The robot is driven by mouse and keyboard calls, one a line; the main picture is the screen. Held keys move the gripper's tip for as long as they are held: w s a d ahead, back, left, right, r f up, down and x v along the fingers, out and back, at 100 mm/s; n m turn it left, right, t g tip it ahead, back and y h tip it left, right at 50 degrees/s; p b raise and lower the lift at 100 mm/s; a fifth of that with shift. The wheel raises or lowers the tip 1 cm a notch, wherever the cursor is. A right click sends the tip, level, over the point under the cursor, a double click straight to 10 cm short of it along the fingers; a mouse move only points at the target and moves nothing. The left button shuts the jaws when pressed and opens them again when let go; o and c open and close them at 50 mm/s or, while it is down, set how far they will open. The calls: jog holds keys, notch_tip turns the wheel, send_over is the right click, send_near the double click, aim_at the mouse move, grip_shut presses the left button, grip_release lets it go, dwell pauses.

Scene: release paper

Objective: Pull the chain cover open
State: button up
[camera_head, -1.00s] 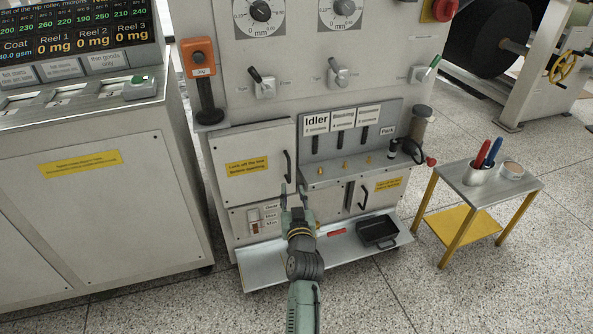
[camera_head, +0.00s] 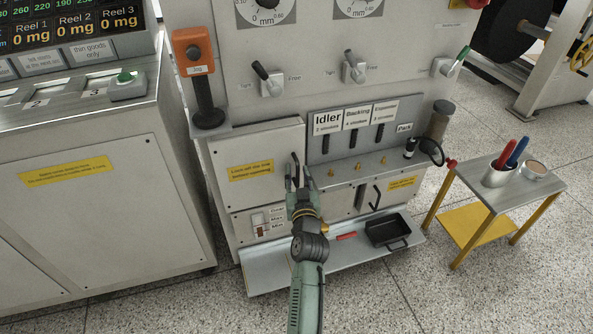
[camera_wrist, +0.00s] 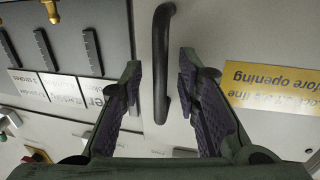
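The cover (camera_head: 225,160) is a pale grey panel on the machine's front with a yellow label, "Lock off the line before opening" (camera_wrist: 275,85). It is shut. Its black bar handle (camera_head: 294,162) stands at the cover's right edge. My gripper (camera_head: 298,180) is in front of the handle, its fingers apart. In the wrist view the handle (camera_wrist: 161,50) runs between the two purple-padded fingers of my gripper (camera_wrist: 160,68), with a gap on each side and no visible contact.
A lower cover (camera_head: 388,190) with its own handle is to the right. A shelf (camera_head: 270,268) below carries a black tray (camera_head: 386,230) and a red item (camera_head: 346,236). A side table (camera_head: 545,178) with a pen cup stands right. A grey cabinet (camera_head: 90,215) is left.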

jog(key=shift+s, duration=0.1)
jog(key=shift+c, duration=0.2)
grip_shut()
dwell(0.5)
